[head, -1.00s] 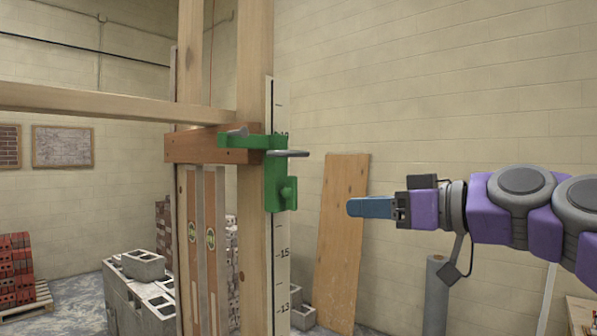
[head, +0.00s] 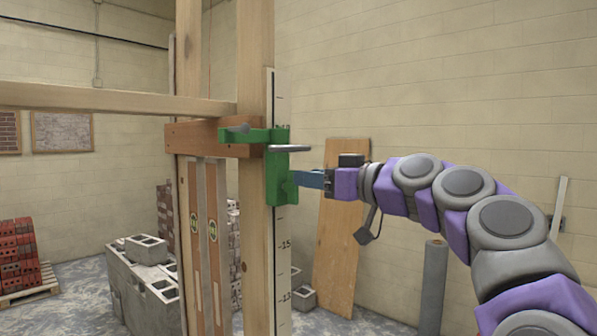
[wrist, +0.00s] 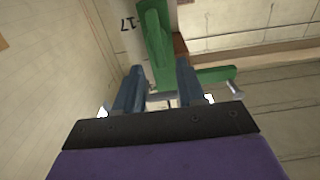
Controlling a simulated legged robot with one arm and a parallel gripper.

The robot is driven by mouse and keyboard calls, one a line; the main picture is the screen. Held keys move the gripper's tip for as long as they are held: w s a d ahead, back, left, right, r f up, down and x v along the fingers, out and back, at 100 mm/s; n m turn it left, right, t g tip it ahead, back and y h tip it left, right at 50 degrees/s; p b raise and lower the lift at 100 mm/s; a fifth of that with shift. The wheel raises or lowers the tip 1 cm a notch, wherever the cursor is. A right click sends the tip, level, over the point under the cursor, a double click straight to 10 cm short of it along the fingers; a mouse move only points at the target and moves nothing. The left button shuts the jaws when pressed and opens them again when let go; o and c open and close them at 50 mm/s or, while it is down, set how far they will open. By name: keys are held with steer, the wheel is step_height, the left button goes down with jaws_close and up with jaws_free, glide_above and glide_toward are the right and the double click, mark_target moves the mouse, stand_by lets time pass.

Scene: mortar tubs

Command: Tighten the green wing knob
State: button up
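The green bracket (head: 277,165) is fixed on the wooden post, over a white measuring strip. Its green wing knob (head: 288,187) sits low on its right side, partly hidden by my blue fingertips. My gripper (head: 299,180) reaches in from the right with its tips at the knob; I cannot tell whether they touch it. In the wrist view, the two blue fingers (wrist: 158,82) are apart, and green parts of the bracket (wrist: 155,35) show beyond and between them. The knob is hard to tell from the bracket there.
A grey rod handle (head: 290,149) sticks out of the bracket just above my fingers. The wooden post (head: 256,240) and a horizontal beam (head: 120,99) stand at left. A leaning board (head: 340,240) and concrete blocks (head: 145,285) are behind.

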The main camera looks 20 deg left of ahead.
mark_target(290, 187)
steer(key=p+x, duration=0.1)
steer(key=x, duration=0.3)
steer(key=shift+c, duration=0.3)
jaws_close()
